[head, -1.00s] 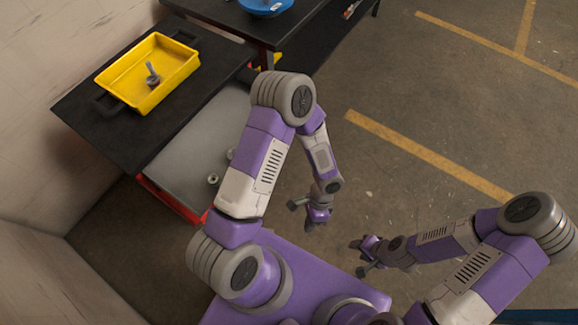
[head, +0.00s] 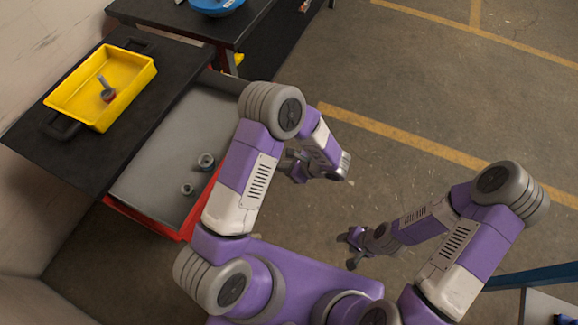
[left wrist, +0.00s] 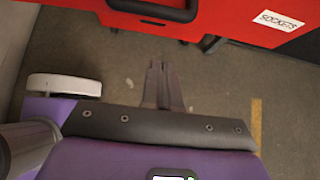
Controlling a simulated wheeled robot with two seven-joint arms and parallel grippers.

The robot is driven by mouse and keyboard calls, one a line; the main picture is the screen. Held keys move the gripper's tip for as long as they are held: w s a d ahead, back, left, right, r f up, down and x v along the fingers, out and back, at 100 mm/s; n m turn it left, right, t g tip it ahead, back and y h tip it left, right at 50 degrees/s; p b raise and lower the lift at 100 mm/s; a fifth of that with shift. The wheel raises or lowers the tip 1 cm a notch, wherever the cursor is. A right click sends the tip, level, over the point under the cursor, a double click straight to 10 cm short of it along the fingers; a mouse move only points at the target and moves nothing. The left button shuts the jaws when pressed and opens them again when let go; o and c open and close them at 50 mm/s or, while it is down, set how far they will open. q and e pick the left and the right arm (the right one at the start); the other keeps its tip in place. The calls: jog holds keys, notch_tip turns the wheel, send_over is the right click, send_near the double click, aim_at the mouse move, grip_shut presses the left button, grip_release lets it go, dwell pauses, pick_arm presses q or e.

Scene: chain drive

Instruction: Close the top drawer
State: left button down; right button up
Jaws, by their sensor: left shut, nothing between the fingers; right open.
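The top drawer (head: 165,150) is pulled out from under the black worktop; its grey inside shows in the head view, with a red front edge (head: 145,215). In the left wrist view a red front (left wrist: 240,18) crosses the top, with a dark handle (left wrist: 152,10) and a "SOCKETS" label (left wrist: 282,20). My left gripper (head: 284,163) is to the right of the drawer, partly behind my own arm. In the left wrist view its fingers (left wrist: 157,66) are together and empty, apart from the handle. My right gripper (head: 346,250) is open and empty over the floor.
Two small metal parts (head: 205,161) (head: 187,188) lie in the drawer. A yellow tray (head: 70,105) holding a part (head: 106,90) stands on the worktop (head: 85,165). Another dark table (head: 180,22) with a blue item stands behind.

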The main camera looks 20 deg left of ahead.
pick_arm(q)
jog(key=a+f, duration=0.2)
jog(key=a, duration=0.5)
jog(key=shift+w+a+b, duration=0.2)
jog(key=shift+w+b, duration=0.05)
jog(key=shift+b, duration=0.15)
pick_arm(e)
jog(key=shift+f, duration=0.5)
pick_arm(q)
jog(key=shift+f, duration=0.1)
